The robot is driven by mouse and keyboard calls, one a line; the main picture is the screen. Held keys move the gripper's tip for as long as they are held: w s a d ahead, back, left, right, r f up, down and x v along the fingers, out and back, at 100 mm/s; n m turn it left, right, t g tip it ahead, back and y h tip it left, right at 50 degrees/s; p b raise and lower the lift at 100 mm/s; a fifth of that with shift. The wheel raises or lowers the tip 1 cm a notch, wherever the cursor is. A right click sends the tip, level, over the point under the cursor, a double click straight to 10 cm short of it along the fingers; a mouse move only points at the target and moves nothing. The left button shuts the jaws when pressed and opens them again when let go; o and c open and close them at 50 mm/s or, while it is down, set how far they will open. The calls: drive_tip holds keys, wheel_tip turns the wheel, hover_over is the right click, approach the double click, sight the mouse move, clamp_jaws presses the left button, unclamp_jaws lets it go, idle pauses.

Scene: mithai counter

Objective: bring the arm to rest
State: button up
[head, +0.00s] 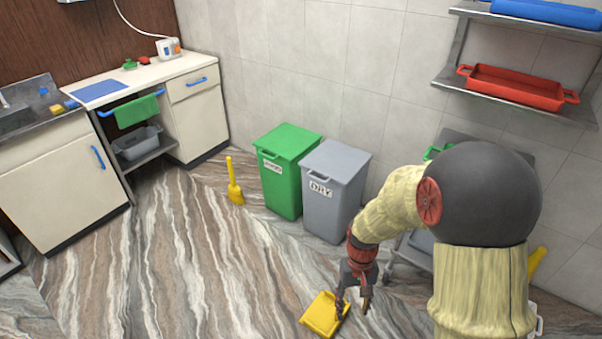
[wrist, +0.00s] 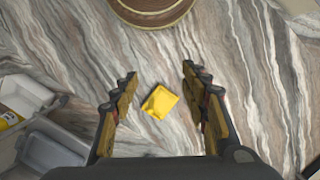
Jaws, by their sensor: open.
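My gripper (head: 356,300) hangs at the end of my arm, low in the head view and pointing down. In the wrist view my gripper (wrist: 158,90) has its two fingers wide apart with nothing between them. A yellow dustpan-like piece (head: 324,314) lies on the floor beside and partly behind the fingertips in the head view. A yellow piece, probably the same one, shows in the wrist view (wrist: 160,101) on the floor below the fingers, apart from them. My upper arm hides part of the trolley and wall on the right.
A green bin (head: 282,190) and a grey bin (head: 326,205) stand against the wall. A yellow brush (head: 234,190) stands left of them. A wall shelf holds a red tray (head: 515,88). A counter (head: 135,79) runs along the left. The striped floor (head: 170,270) at front left is clear.

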drive_tip(key=s+d+r+t, duration=0.1)
drive_tip(key=s+r, duration=0.3)
drive_tip(key=r, duration=0.6)
drive_tip(key=s+d+r+t, duration=0.2)
drive_tip(key=s+r+t, duration=0.2)
drive_tip(key=r, duration=0.7)
drive_tip(key=s+d+r+t+p, duration=0.1)
drive_tip(key=s+r+t, duration=0.2)
drive_tip(key=r, duration=0.7)
drive_tip(key=shift+s+d+r+m, duration=0.2)
drive_tip(key=shift+s+m, duration=0.1)
drive_tip(key=shift+s, duration=0.85)
drive_tip(key=shift+f, duration=0.15)
